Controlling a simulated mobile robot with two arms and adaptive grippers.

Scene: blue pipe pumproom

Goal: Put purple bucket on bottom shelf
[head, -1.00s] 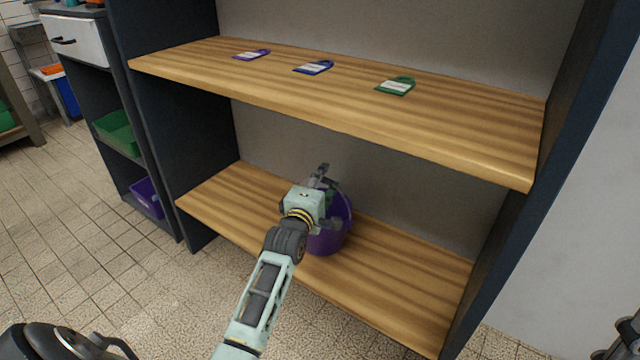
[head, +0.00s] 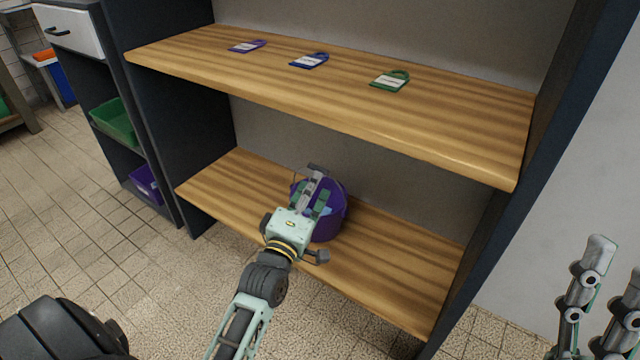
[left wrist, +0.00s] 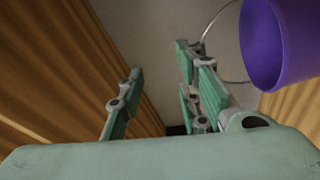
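The purple bucket (head: 333,218) stands on the bottom shelf (head: 390,265), near its middle. My left gripper (head: 314,187) is in front of the bucket and hides part of it. In the left wrist view the gripper's fingers (left wrist: 160,95) are apart with nothing between them. There the bucket (left wrist: 282,45) is at the upper right, outside the fingers, with its thin wire handle (left wrist: 205,35) beside the right fingers. My right gripper (head: 592,300) is at the lower right of the head view, its fingers apart and empty, away from the shelves.
The upper shelf (head: 330,105) overhangs the bottom one and carries purple, blue and green tags (head: 390,80). Dark side panels bound the unit. A neighbouring unit holds a green bin (head: 115,122) and a purple bin (head: 146,183). The bottom shelf is clear on both sides of the bucket.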

